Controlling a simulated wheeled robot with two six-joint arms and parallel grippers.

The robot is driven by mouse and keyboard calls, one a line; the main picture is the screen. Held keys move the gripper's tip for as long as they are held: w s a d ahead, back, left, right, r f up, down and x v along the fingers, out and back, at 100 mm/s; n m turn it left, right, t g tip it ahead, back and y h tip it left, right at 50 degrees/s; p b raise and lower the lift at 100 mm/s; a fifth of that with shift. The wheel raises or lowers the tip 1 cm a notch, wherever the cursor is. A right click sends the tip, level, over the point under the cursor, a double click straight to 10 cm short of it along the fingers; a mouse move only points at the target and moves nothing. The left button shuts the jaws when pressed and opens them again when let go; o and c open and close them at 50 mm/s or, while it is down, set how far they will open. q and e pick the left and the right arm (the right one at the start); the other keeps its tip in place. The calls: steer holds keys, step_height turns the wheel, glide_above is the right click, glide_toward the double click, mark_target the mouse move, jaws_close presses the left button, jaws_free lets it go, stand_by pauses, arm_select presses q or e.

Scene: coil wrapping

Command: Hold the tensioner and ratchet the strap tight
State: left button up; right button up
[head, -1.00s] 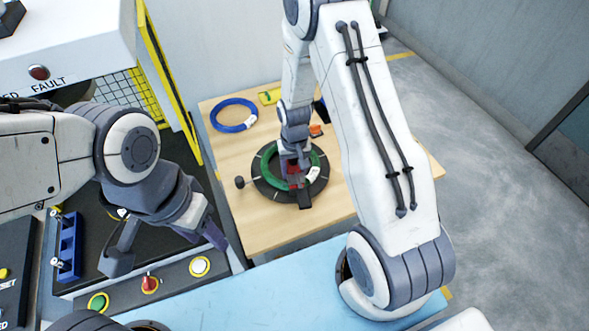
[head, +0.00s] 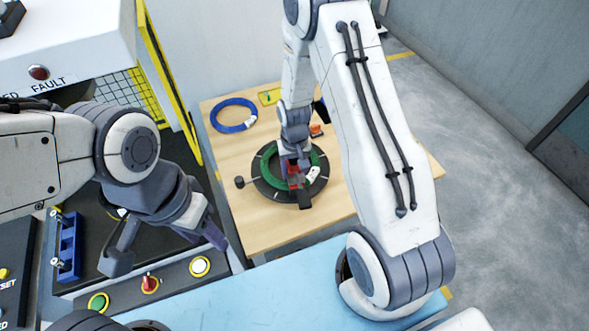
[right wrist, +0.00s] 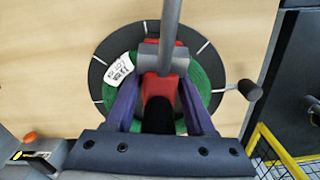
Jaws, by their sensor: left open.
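The red tensioner (right wrist: 158,88) is over the near part of the green coil (right wrist: 209,75), with a grey cylinder and a grey bar at its far end. My right gripper (right wrist: 160,83) has its two fingers against the sides of the tensioner and looks shut on it. In the head view the right gripper (head: 294,163) partly hides the red tensioner and the coil (head: 268,168). A dark piece lies in front of the tensioner; I cannot tell whether it is strap or handle. My left gripper (head: 166,247) is open and empty above the control panel, away from the coil.
The coil lies on a dark round turntable (head: 268,190) with a side knob (head: 239,182), on a wooden table (head: 250,225). A blue coil (head: 233,129) and a small orange item (head: 316,130) are behind. Panel buttons (head: 200,266) lie near the left gripper.

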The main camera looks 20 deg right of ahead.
jaws_close()
arm_select(q)
steer(key=shift+f, duration=0.2)
arm_select(e)
steer(key=shift+s+f, duration=0.15)
steer(key=shift+f, duration=0.15)
stand_by(0.4)
arm_select(q)
steer(key=c, duration=0.4)
steer(key=shift+w+d, duration=0.15)
steer(key=shift+d, duration=0.1)
jaws_close()
steer(key=m+t, duration=0.1)
steer(key=m, duration=0.3)
glide_above(305, 199)
step_height(305, 199, down, 8)
steer(key=shift+h, duration=0.4)
steer(key=shift+s+a+f, duration=0.1)
steer(key=shift+a+f, duration=0.05)
steer(key=shift+f, duration=1.8)
steer(key=shift+s+a+f, duration=0.1)
steer(key=shift+f, duration=1.85)
arm_select(e)
steer(key=shift+s, duration=0.1)
